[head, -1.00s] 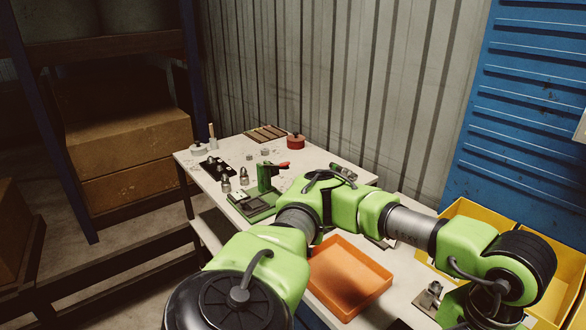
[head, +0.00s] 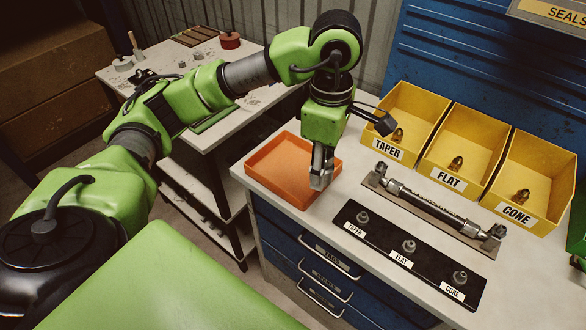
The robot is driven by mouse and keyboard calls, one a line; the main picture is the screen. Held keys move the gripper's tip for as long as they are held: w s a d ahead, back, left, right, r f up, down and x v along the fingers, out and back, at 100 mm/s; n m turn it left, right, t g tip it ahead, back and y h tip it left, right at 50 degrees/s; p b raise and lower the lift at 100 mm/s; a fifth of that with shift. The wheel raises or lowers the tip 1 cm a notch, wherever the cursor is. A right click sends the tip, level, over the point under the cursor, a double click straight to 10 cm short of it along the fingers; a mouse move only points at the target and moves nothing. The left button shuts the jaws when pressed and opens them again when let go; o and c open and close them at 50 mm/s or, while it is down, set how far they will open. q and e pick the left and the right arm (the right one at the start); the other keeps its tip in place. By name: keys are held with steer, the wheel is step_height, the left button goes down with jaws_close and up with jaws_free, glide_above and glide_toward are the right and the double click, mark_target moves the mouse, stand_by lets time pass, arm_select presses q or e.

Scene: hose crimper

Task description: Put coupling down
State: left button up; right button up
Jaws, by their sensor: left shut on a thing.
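My left gripper (head: 321,180) points down over the right part of the orange tray (head: 256,163), near the tray's right wall. It is shut on the coupling, which is small and mostly hidden between the grey fingertips. I cannot tell whether the fingertips or the coupling touch the tray. The visible floor of the tray looks empty. My right gripper is not in view.
Right of the tray lies a hose (head: 435,207) with metal end fittings on a holder. In front is a black board (head: 380,240) with fittings marked TAPER, FLAT and CONE. Behind stand yellow bins (head: 461,160) with the same labels. Another table (head: 262,98) stands at the left.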

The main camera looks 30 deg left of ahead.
arm_select(q)
steer(key=shift+w+r+n, duration=0.1)
steer(key=shift+r+n, duration=0.05)
steer(key=shift+n, duration=0.35)
steer(key=shift+w+a, duration=0.2)
steer(key=shift+a, duration=0.05)
steer(key=w+a+f+p, duration=0.2)
steer(key=w+a+f, duration=0.15)
steer(key=a, duration=0.35)
steer(key=p, duration=0.2)
glide_above(293, 171)
steer(key=d, duration=0.1)
steer(key=f, duration=0.4)
steer(key=shift+s+f, duration=0.3)
steer(key=shift+f, duration=0.1)
steer(key=shift+w+a+f, duration=0.25)
steer(key=shift+a+f, duration=0.05)
steer(key=shift+f, duration=0.25)
step_height(293, 171, down, 3)
steer(key=shift+w+a+f+p, duration=0.1)
steer(key=shift+a+p, duration=0.05)
steer(key=shift+p, duration=0.8)
steer(key=shift+f, duration=0.15)
steer(key=shift+f, duration=0.1)
